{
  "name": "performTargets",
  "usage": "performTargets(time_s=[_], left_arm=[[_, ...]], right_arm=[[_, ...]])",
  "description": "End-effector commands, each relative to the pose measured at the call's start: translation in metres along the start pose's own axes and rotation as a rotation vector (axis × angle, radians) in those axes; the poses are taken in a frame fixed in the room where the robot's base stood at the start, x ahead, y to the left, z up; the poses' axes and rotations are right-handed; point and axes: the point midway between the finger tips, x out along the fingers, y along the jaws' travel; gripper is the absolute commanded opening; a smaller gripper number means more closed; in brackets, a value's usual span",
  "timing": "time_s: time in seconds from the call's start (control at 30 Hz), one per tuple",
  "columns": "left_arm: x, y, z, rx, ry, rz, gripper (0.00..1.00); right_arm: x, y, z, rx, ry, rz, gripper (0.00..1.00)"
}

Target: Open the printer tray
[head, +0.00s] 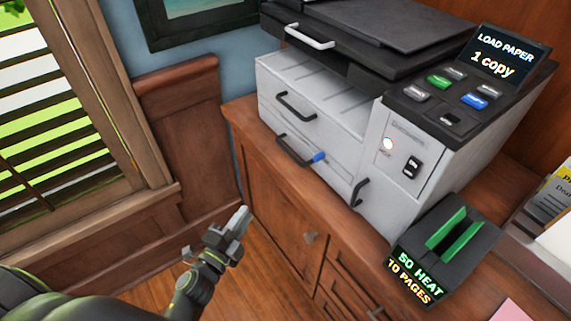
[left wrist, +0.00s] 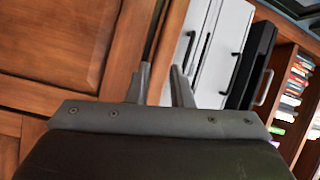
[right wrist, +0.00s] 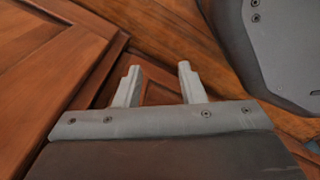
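The white and dark printer (head: 400,130) stands on a wooden cabinet, and its screen reads "LOAD PAPER, 1 copy". Its front has an upper drawer with a black handle (head: 296,107) and a lower drawer with another black handle (head: 293,152), with a blue piece (head: 318,157) beside it. Both drawers look closed. My left gripper (head: 242,218) is open and empty, left of and below the printer. In the left wrist view its fingers (left wrist: 160,82) are apart, with the printer (left wrist: 222,45) beyond. My right gripper (right wrist: 158,82) is open and empty, facing wooden panels; it is outside the head view.
The wooden cabinet (head: 280,205) below the printer has doors and drawers. A dark device (head: 440,250) with green slots reads "50 HEAT, 10 PAGES". A window with blinds (head: 60,130) is at the left. Open floor lies around my left gripper.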

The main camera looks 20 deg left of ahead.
Motion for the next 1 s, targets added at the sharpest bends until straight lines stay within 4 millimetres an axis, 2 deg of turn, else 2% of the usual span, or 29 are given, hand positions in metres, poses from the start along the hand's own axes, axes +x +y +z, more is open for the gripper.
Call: performTargets(time_s=[0.03,0.13,0.37,1.0], left_arm=[[0.002,-0.012,-0.008,0.055,0.032,-0.038,0.20],[0.003,-0.033,-0.021,0.135,0.076,-0.086,0.20],[0.014,-0.049,-0.032,0.185,0.103,-0.116,0.20],[0.137,-0.060,-0.044,0.181,0.102,-0.115,0.20]], right_arm=[[0.007,0.000,0.000,0.000,0.000,0.001,0.36],[0.009,0.000,-0.001,0.000,0.000,0.001,0.36],[0.007,0.000,0.000,0.000,-0.001,0.000,0.36],[-0.002,-0.001,0.008,-0.001,-0.001,-0.002,0.36]])
